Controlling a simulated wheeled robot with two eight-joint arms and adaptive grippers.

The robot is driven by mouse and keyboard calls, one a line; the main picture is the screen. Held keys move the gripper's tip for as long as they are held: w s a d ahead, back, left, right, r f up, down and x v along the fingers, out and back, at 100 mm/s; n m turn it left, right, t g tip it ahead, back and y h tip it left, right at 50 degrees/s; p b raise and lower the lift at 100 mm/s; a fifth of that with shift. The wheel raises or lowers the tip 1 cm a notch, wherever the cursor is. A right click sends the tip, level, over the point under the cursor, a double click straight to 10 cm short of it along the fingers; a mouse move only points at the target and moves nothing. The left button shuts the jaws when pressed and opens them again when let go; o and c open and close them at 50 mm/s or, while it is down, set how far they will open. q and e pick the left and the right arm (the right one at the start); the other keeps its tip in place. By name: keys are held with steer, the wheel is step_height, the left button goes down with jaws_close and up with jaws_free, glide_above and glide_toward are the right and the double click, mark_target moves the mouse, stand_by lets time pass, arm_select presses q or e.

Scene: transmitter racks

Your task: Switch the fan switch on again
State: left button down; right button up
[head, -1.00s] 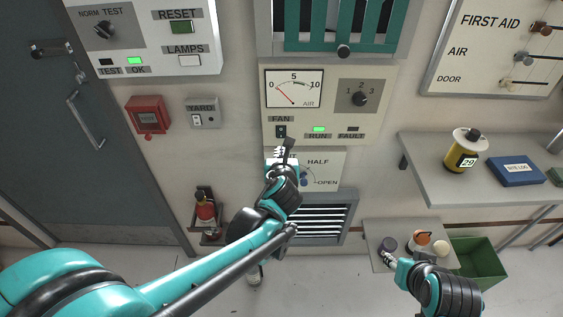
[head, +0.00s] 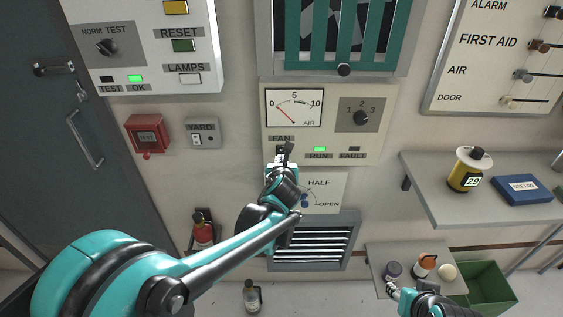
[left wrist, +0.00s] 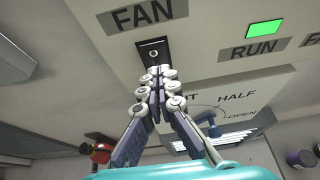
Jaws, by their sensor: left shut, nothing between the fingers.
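My left gripper, also in the left wrist view (left wrist: 156,74), is shut and empty. Its fingertips are at the switch's lower edge; I cannot tell whether they touch it. The RUN lamp (head: 319,149) is lit green, and the FAULT lamp (head: 354,149) is dark. The AIR gauge (head: 294,107) needle points near the low end. My right gripper (head: 391,289) is low at the right, its jaws unclear.
A HALF/OPEN dial plate (head: 323,190) and a louvred vent (head: 309,246) sit below the panel. A YARD switch box (head: 203,134) and a red box (head: 147,134) are to the left. A shelf (head: 470,208) and a green bin (head: 490,287) are at the right.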

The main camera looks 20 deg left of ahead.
arm_select(q)
steer(key=shift+r, duration=0.1)
arm_select(e)
steer(key=shift+r, duration=0.1)
arm_select(q)
steer(key=shift+r+p, duration=0.75)
arm_select(e)
steer(key=shift+r, duration=0.6)
arm_select(q)
steer(key=shift+s+d, duration=0.1)
